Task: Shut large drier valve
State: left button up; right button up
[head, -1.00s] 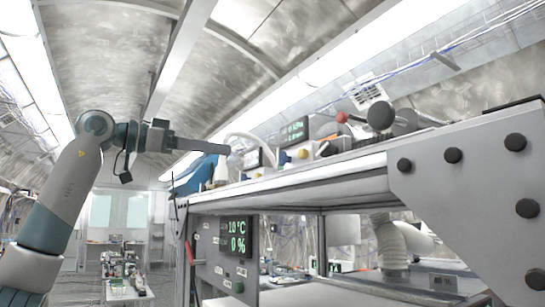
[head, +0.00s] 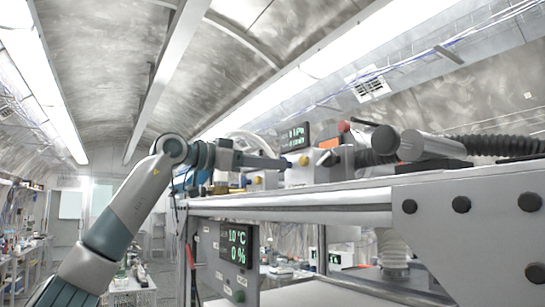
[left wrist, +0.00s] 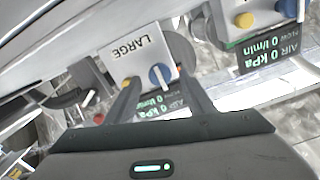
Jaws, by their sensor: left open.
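The large drier valve (left wrist: 160,78) is a round blue knob with a white stripe. It sits on a pale box marked LARGE (left wrist: 128,52) in the left wrist view. My left gripper (left wrist: 156,76) is open, with one dark finger on each side of the knob. I cannot tell whether either finger touches it. In the head view my left gripper (head: 272,162) reaches right, over the bench top, towards the row of small boxes. The valve knob cannot be made out clearly there. My right gripper is not in view.
A green pressure display (head: 297,135) stands behind the boxes. A grey cylinder (head: 430,146) with a black ribbed hose lies on the bench to the right. The thick bench edge (head: 300,207) runs below my arm. A temperature panel (head: 236,243) hangs underneath.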

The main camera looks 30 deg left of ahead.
pick_arm(q)
jog(key=shift+x, duration=0.85)
jog(key=c, duration=1.1)
jog(key=shift+o, duration=0.2)
